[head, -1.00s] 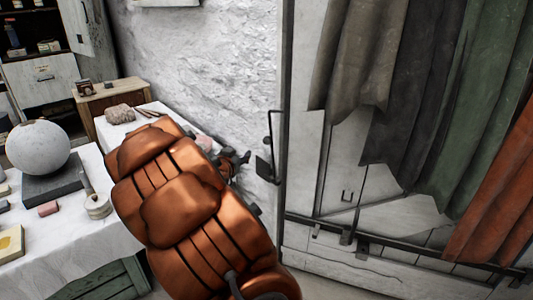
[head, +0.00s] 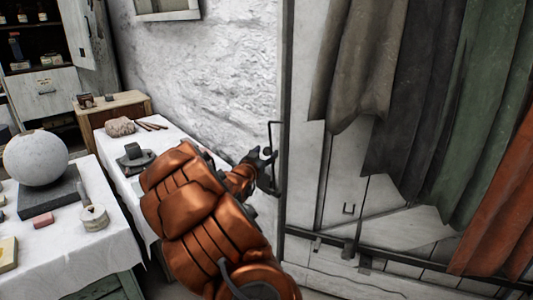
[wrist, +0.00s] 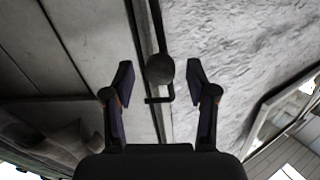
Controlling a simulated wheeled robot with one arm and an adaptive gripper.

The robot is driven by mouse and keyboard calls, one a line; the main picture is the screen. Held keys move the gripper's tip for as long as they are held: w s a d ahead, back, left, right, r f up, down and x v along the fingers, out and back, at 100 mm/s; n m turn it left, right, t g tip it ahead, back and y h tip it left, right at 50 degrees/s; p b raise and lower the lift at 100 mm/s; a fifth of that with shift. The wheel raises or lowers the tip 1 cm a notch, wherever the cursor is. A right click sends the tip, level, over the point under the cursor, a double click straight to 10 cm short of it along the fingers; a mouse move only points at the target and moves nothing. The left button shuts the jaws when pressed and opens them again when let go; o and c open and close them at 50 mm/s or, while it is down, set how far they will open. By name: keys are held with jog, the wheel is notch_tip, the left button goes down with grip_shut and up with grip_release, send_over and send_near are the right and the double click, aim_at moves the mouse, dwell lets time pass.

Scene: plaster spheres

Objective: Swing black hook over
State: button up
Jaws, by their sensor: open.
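The black hook (head: 273,124) is a thin dark bent bar at the left edge of the white plank door (head: 303,190), beside the plaster wall. In the wrist view a dark round knob (wrist: 160,69) and a thin bent rod end below it show in the gap between my fingers. My gripper (head: 266,158) is at the hook in the head view, partly hidden by my copper arm. In the wrist view my gripper (wrist: 160,80) is open, with one finger on each side of the knob and visible gaps on both sides.
Grey, dark and green cloths (head: 400,90) hang over the door, with an orange one at the far right. A dark rail (head: 400,260) crosses the door low down. At left, a white-clothed table (head: 60,255) bears a plaster sphere (head: 36,158). The rough white wall (head: 215,75) stands behind.

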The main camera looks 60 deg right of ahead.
jog(key=shift+w+d, duration=0.15)
jog(key=shift+d, duration=0.55)
jog(key=shift+c, duration=0.3)
grip_shut()
